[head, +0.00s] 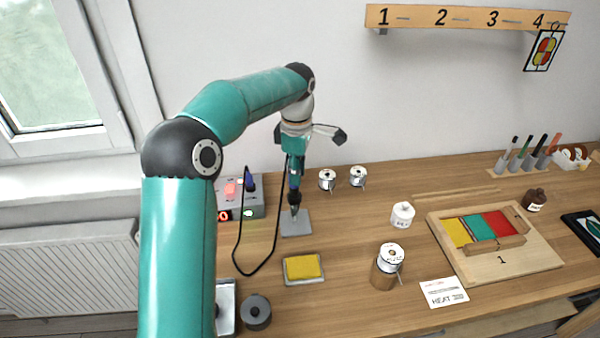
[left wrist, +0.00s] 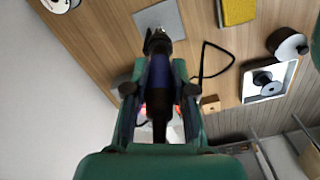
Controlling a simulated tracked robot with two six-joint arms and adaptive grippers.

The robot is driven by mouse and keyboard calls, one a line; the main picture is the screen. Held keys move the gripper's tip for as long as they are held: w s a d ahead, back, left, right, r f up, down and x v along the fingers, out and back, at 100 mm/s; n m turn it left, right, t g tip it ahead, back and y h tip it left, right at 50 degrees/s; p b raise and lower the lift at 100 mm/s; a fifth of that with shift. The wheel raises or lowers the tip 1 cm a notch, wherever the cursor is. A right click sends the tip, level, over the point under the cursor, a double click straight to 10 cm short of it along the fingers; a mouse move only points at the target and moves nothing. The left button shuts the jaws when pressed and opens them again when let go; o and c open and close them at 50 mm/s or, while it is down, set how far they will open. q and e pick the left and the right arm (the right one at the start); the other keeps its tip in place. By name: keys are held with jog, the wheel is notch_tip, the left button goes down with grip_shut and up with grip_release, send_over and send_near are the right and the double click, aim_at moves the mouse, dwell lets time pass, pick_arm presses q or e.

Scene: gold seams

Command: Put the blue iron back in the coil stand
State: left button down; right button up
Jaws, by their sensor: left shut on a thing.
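My left gripper (head: 295,172) is shut on the blue iron (head: 295,186) and holds it nearly upright, tip down. The blue handle also shows between the fingers in the left wrist view (left wrist: 159,75). The coil stand has a flat grey base (head: 303,228) on the bench, directly under the iron. A dark tapered piece (head: 294,211) joins the iron's lower end to the base area in the picture. I cannot tell how far the tip sits inside the coil. The base shows in the left wrist view too (left wrist: 172,18). My right gripper is not in view.
A black cable (head: 240,250) loops beside the stand. A control box (head: 248,208) stands close left. A yellow sponge (head: 302,267) lies in front, with two spools (head: 327,180) behind right. A brown jar (head: 385,275) and wooden board (head: 470,262) stand farther right.

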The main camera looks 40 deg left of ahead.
pick_arm(q)
jog(key=c, duration=0.9)
grip_release()
jog(key=shift+o, duration=0.3)
jog(key=o, duration=0.4)
jog(key=shift+o, duration=0.2)
jog(key=shift+r, duration=0.1)
jog(key=shift+r+p, duration=3.3)
jog(key=shift+r, duration=0.15)
